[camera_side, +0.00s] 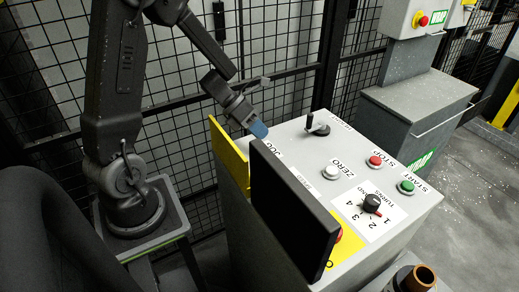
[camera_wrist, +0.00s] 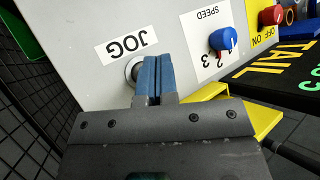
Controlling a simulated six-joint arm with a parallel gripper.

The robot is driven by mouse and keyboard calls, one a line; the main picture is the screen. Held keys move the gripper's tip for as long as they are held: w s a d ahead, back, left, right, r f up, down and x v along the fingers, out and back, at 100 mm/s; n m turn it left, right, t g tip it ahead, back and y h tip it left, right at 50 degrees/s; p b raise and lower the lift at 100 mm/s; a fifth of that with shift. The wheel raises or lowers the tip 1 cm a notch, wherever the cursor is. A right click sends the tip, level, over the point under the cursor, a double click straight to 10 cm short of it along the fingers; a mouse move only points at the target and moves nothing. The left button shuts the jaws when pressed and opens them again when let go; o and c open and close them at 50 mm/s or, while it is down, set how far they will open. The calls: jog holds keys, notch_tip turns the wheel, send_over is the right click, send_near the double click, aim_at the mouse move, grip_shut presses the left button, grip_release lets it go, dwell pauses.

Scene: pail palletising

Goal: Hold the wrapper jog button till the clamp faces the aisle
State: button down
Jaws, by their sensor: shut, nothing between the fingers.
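My gripper (camera_side: 258,129) is shut, its blue fingertips pointing down at the JOG corner of the grey control panel (camera_side: 300,146). In the wrist view my gripper's blue fingers (camera_wrist: 152,78) are together, over the right part of the round jog button (camera_wrist: 131,72). Only the button's pale left edge shows there, beside the JOG label (camera_wrist: 127,45). In the side view the fingertips hide the button. I cannot tell whether they touch it or whether it is pressed down. I cannot make out the wrapper's clamp in either view.
A black screen (camera_side: 290,212) and a yellow plate (camera_side: 229,154) stand up at the panel's near edge, close to my gripper. A lever (camera_side: 317,124), a white ZERO button (camera_side: 331,172), a red STOP button (camera_side: 375,161) and a green START button (camera_side: 406,187) share the panel. Wire fence stands behind.

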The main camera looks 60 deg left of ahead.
jog(key=shift+r, duration=1.5)
notch_tip(320, 180, up, 13)
jog(key=w+n+t+y, duration=0.2)
jog(key=n+t+y, duration=0.55)
jog(key=n, duration=1.05)
jog(key=s+d+n+g, duration=0.4)
jog(key=s+d+n, duration=0.1)
jog(key=s+n, duration=0.3)
jog(key=s+d+n+g, duration=0.4)
jog(key=s+d+n, duration=0.2)
jog(key=s+n, duration=0.3)
jog(key=shift+d+n+h, duration=0.2)
jog(key=shift+n+h, duration=0.15)
jog(key=shift+n, duration=0.45)
